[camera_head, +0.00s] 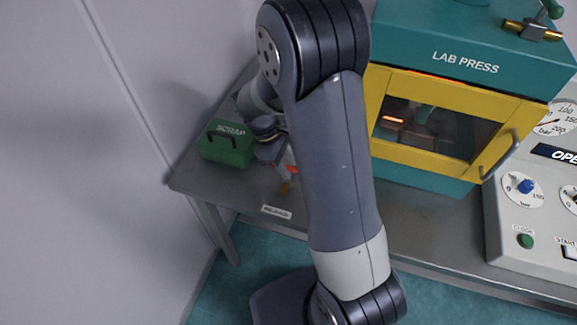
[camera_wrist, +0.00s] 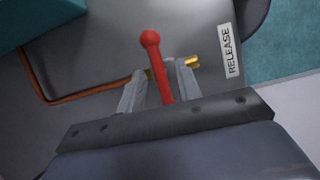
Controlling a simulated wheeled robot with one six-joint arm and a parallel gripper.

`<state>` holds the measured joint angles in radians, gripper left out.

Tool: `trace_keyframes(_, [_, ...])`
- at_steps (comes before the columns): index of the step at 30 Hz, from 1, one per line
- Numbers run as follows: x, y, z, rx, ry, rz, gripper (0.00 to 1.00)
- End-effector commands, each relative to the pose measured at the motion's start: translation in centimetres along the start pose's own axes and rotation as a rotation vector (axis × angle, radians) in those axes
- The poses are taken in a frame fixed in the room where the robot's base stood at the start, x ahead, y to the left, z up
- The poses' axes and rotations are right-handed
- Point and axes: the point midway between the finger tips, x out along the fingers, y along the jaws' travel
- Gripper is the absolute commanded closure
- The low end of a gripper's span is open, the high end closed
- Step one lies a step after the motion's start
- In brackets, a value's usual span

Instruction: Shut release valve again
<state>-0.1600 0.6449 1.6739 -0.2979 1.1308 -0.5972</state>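The red release valve lever (camera_wrist: 157,65) has a ball end and stands between my gripper's fingers in the wrist view. My gripper (camera_wrist: 160,76) is open, with a finger on each side of the lever and a visible gap to each. Brass valve fittings (camera_wrist: 192,62) show beside the fingertips. A white RELEASE label (camera_wrist: 230,50) lies to the right on the bench. In the head view, a small red part of the lever (camera_head: 292,169) shows beside my gripper, which my arm partly hides.
The green SCRAP bin (camera_head: 226,146) stands close to the left of my wrist. The LAB PRESS (camera_head: 465,63) with its yellow-framed door stands to the right, and the control panel (camera_head: 510,235) farther right. A copper pipe (camera_wrist: 65,101) runs along the bench (camera_head: 330,232).

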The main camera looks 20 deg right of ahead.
Motion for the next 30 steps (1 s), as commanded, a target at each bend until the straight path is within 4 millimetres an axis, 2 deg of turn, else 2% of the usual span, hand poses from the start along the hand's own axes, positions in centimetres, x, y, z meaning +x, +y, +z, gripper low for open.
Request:
trace_keyframes(6, [-4.5,0.1,-0.1,0.000,0.006,0.005,0.67])
trace_keyframes(13, [-8.2,0.0,-0.1,0.000,0.003,0.003,0.67])
trace_keyframes(19, [-9.3,0.0,0.0,0.000,0.000,0.000,0.67])
trace_keyframes(30, [-9.4,0.0,0.0,0.000,0.000,0.000,0.67])
